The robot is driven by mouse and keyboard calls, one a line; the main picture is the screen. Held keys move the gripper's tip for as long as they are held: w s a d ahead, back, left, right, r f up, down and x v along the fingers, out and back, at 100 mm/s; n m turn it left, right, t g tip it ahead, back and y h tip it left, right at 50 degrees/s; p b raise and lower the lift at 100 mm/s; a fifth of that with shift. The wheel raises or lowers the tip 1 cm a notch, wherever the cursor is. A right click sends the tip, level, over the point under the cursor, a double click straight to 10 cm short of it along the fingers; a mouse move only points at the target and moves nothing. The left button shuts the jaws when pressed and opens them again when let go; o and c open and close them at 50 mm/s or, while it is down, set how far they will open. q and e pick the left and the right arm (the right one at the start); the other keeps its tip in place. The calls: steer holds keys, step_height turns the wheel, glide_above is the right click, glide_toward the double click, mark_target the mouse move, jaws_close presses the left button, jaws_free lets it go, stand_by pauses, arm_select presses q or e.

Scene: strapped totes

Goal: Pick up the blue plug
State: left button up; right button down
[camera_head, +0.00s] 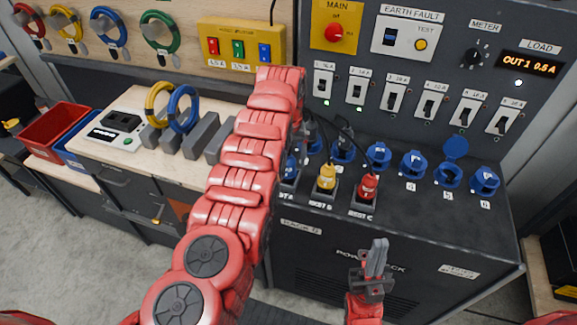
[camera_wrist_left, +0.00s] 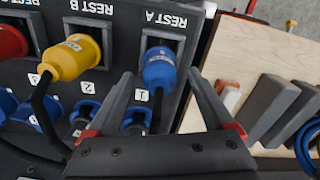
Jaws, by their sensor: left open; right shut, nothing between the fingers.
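The blue plug (camera_wrist_left: 158,68) sits in the holder labelled REST A. It also shows in the head view, partly hidden beside my left arm (camera_head: 290,168). My left gripper (camera_wrist_left: 160,78) is open, with one finger on each side of the blue plug in the left wrist view. I cannot tell whether the fingers touch it. In the head view the left gripper is mostly hidden by its own arm. My right gripper (camera_head: 376,258) is shut and empty, in front of the black power rack, below the plugs.
A yellow plug (camera_head: 326,177) in REST B and a red plug (camera_head: 367,186) in REST C stand beside the blue one. Several blue sockets (camera_head: 413,163) line the rack behind them, with dark cables nearby. A wooden bench (camera_head: 112,152) with grey blocks lies to the left.

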arm_select(q)
steer(key=shift+f, duration=1.35)
jaws_close()
